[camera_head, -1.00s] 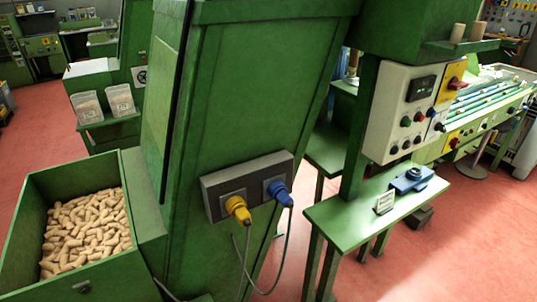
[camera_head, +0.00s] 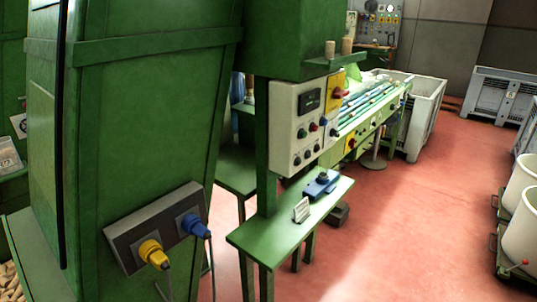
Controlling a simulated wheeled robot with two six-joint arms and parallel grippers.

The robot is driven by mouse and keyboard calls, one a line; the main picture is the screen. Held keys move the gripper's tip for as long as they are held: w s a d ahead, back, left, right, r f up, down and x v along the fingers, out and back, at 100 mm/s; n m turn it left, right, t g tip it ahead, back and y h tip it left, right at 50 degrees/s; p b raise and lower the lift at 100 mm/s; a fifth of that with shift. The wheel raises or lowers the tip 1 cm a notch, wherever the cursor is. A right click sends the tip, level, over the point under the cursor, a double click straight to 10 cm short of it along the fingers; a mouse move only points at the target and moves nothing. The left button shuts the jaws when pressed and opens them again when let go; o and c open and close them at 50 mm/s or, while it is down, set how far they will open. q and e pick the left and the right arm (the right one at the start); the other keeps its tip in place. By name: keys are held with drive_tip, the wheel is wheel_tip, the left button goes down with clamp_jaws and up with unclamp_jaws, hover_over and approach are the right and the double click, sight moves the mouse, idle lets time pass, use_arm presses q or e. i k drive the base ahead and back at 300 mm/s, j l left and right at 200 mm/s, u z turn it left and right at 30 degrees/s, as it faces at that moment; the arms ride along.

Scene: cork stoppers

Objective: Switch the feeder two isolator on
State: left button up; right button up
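A yellow isolator switch with a red rotary handle (camera_head: 337,92) sits on the right side of a light grey control box (camera_head: 284,150) on the green machine. A second small yellow plate with a red knob (camera_head: 350,145) shows on the green bench behind it. I cannot read any label, so I cannot tell which one is feeder two's, nor whether either handle is at on. Neither of my grippers is in view.
A green shelf (camera_head: 250,238) below the box holds a blue device (camera_head: 320,186) and a small white card (camera_head: 301,210). A socket box (camera_head: 128,248) with yellow and blue plugs is at lower left. Red floor (camera_head: 390,225) is open at right; white bins (camera_head: 520,240) stand far right.

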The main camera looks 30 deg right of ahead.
sight(338, 94)
drive_tip(key=z, duration=1.35)
